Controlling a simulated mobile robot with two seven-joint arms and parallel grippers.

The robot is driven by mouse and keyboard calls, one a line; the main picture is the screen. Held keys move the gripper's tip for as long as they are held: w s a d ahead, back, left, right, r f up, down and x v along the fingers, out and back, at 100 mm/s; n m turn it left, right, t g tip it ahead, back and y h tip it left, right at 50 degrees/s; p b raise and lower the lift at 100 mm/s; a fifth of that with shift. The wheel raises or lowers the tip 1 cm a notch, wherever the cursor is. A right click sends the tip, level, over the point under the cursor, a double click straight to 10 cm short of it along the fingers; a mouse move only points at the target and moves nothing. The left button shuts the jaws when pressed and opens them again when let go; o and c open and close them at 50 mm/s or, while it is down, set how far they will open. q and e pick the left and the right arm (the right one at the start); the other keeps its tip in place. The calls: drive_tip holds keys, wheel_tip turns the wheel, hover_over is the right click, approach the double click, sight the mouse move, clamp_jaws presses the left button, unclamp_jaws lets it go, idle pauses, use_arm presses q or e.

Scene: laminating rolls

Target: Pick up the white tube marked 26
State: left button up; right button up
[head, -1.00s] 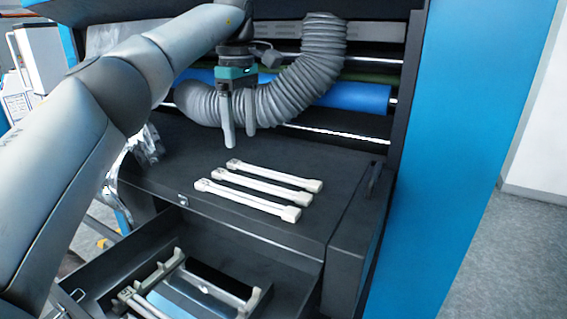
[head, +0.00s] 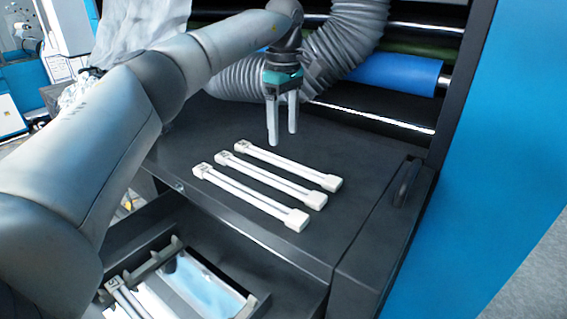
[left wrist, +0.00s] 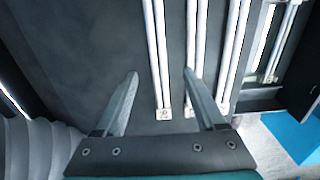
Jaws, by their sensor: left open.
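Three white tubes lie side by side on the black top of the machine: a far one (head: 285,166), a middle one (head: 270,180) and a near one (head: 250,199). Each has a small marked block at its left end; I cannot read the numbers. My left gripper (head: 283,137) is open and empty, pointing down above the surface near the far tube. In the left wrist view the far tube (left wrist: 155,50) shows between the spread fingers (left wrist: 160,75), below them. The middle tube (left wrist: 193,40) passes by the right finger, and the near tube (left wrist: 234,50) lies further right.
An open drawer (head: 200,225) in front holds a tray with grey racks (head: 150,262) and a blue-white sheet (head: 195,285). A grey ribbed hose (head: 345,35) and a blue roller (head: 400,72) are behind the gripper. A blue side panel (head: 490,150) stands at the right.

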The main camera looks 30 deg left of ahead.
sight(283, 161)
use_arm(q)
wheel_tip(283, 161, down, 2)
drive_tip(key=shift+w, duration=0.1)
drive_tip(key=shift+f+p, duration=0.35)
drive_tip(key=shift+f, duration=0.2)
wheel_tip(283, 161, down, 4)
drive_tip(key=shift+a+f+p, duration=0.15)
drive_tip(key=shift+f+p, duration=0.05)
drive_tip(key=shift+p, duration=0.4)
clamp_jaws()
